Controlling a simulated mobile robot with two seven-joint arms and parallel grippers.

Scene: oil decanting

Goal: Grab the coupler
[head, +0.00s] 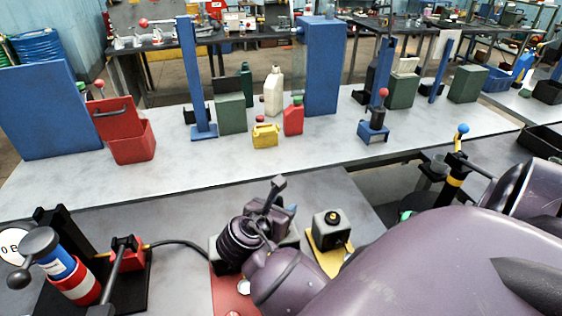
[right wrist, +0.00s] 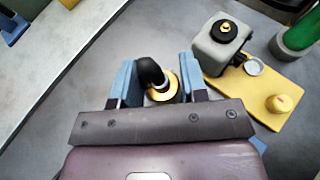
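The coupler (right wrist: 163,90), a brass ring with a black bent hose end, shows in the right wrist view between the two light-blue fingers of my right gripper (right wrist: 158,83). The fingers stand apart on either side of it, with a narrow gap visible on the left; contact on the right is hard to judge. In the head view my right gripper (head: 283,208) is low in the centre, and its own body hides much of the coupler. My left gripper is not in view.
A grey box with a black knob (head: 330,230) stands on a yellow plate just right of my right gripper. A red-and-blue hand pump (head: 72,275) with a black hose is at lower left. Cans and a red box (head: 132,140) stand on the bench behind.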

